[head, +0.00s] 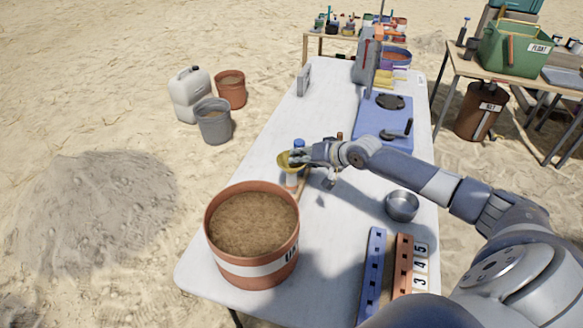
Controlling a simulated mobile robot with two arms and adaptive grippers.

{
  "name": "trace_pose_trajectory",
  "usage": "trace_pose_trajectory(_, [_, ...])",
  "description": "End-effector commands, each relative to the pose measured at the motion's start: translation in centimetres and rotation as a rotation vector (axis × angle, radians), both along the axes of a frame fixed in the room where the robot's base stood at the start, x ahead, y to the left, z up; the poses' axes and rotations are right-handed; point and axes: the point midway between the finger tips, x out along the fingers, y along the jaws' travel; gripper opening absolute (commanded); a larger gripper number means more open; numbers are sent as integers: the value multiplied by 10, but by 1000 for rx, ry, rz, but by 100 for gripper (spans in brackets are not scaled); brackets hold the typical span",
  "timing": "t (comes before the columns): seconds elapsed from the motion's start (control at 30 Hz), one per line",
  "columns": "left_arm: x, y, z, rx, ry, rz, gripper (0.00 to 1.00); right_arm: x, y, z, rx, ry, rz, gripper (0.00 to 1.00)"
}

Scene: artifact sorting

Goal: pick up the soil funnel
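The soil funnel looks to be the yellow, wide-mouthed piece (285,161) near the middle of the white table, behind the large soil bucket. My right gripper (304,156) reaches in from the right, and its fingertips are at the funnel's right side. They overlap its rim in the picture. The fingers are too small and partly hidden to show whether they are closed on it. A pale bottle-like piece (291,181) shows just below the funnel; I cannot tell whether they touch. My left gripper is out of view.
A terracotta soil bucket (253,273) stands at the table's near left. A blue-capped bottle (299,145) is close behind the gripper. A metal bowl (402,206), blue rack (372,270) and blue case (372,132) lie right. The table's left far strip (285,112) is clear.

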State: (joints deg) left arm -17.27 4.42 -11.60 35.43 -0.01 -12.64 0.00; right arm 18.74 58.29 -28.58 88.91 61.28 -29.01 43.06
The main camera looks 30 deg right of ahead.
Motion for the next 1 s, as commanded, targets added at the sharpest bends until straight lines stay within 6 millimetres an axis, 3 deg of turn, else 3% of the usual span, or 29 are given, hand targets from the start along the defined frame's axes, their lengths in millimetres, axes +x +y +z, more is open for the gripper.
trace_pose_trajectory(0.57, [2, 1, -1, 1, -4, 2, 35, 0, 0, 8, 0, -1, 0, 0])
trace_pose_trajectory(0.77, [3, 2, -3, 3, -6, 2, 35, 0, 0, 35, -1, -4, 1, 0])
trace_pose_trajectory(1.0, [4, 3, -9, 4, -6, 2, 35, 1, -1, 87, -3, -6, 1, 0])
